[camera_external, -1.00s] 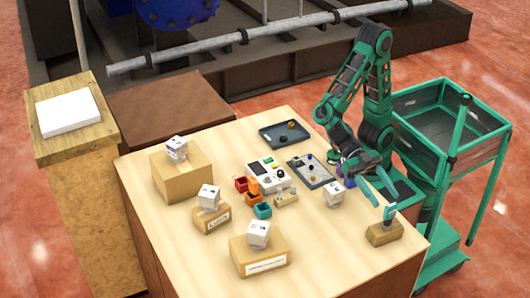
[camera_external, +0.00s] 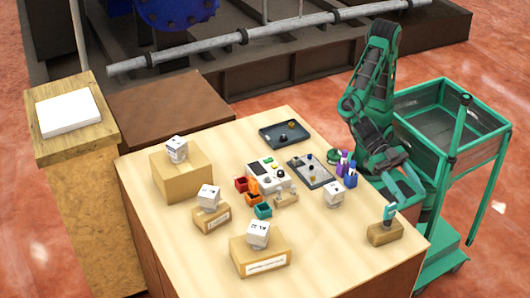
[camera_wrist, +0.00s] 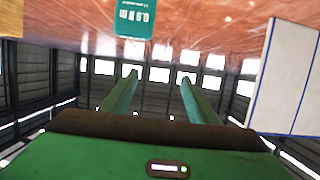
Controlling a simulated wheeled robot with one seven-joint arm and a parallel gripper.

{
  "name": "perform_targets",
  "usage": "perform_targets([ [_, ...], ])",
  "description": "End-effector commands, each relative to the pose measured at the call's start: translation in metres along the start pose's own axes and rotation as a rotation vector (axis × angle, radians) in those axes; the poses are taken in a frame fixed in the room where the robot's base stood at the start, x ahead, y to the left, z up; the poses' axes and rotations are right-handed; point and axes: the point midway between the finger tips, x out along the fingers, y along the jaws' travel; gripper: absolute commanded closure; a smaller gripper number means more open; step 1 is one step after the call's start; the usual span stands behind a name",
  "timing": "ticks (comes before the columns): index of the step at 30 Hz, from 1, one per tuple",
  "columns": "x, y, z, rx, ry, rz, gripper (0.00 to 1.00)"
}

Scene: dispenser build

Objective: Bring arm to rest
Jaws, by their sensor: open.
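My green arm is folded back at the right edge of the table in the external view. My gripper (camera_external: 403,183) hangs there, open and empty, left of the green cart and above the right side of the table. Its two teal fingers also show spread apart in the wrist view (camera_wrist: 158,85), with nothing between them. The wrist camera looks out at the hall, with the red floor at the top of the picture.
A wooden block with a teal-topped tool (camera_external: 388,215) stands just below my gripper. Purple and blue bottles (camera_external: 347,170), a white cube (camera_external: 333,194) and a dark tray (camera_external: 312,171) lie to its left. The green cart (camera_external: 450,115) stands close on the right.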

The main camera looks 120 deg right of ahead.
Motion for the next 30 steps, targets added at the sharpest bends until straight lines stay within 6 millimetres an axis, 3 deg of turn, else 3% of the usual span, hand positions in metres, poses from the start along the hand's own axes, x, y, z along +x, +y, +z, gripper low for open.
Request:
perform_targets([
  [14, 0.015, -0.066, -0.05, -0.005, 0.002, -0.002, 0.46],
  [30, 0.001, 0.026, -0.043, 0.069, -0.001, 0.219, 0.46],
])
